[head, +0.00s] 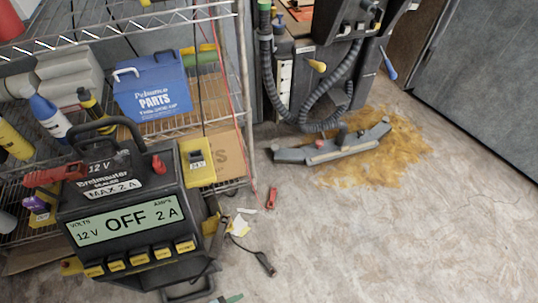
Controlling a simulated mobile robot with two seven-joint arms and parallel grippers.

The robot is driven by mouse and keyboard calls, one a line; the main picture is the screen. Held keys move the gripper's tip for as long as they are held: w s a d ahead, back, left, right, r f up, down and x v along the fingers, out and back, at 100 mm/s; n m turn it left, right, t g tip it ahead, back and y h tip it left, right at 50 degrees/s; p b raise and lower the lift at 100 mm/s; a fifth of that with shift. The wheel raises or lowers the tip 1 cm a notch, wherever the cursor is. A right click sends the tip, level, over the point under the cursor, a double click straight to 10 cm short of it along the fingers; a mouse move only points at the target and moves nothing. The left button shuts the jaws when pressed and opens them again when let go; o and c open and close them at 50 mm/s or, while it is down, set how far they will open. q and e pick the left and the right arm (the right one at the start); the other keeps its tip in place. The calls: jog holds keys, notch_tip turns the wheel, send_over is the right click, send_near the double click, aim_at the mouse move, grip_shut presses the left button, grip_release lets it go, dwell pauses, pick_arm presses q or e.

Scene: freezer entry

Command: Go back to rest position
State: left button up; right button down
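Neither of my grippers is in the head view, so I cannot see what they hold. The black battery charger (125,210) stands large at the left, and its screen reads OFF, 12 V and 2 A. A red clamp (55,175) lies at the charger's upper left. Another red clamp (272,198) lies on the floor to the right of the charger. A dark cable end (264,262) lies on the floor nearer to me.
A wire shelf (120,40) with bottles and a blue parts box (152,88) stands behind the charger. A hosed machine (320,70) stands at the back over a brown floor stain (405,150). The concrete floor (400,240) is clear at the right.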

pick_arm(q)
jog(key=s+a+r+n+t+y, duration=0.2)
jog(key=s+a+n+y, duration=0.2)
jog(key=s+a+n, duration=0.75)
jog(key=w+a+r+t+p, duration=0.1)
jog(key=w+r+p, duration=0.1)
jog(key=r+p, duration=0.8)
jog(key=w+a+r+m+t+p, duration=0.1)
jog(key=w+r+p, duration=0.1)
jog(key=r+p, duration=0.8)
jog(key=shift+r+p, duration=0.25)
jog(key=shift+p, duration=0.2)
pick_arm(e)
jog(key=w+r+t, duration=0.1)
jog(key=w+r, duration=0.1)
jog(key=r, duration=0.8)
jog(key=w+r+t, duration=0.1)
jog(key=w+r, duration=0.2)
jog(key=r, duration=0.7)
jog(key=shift+r, duration=0.2)
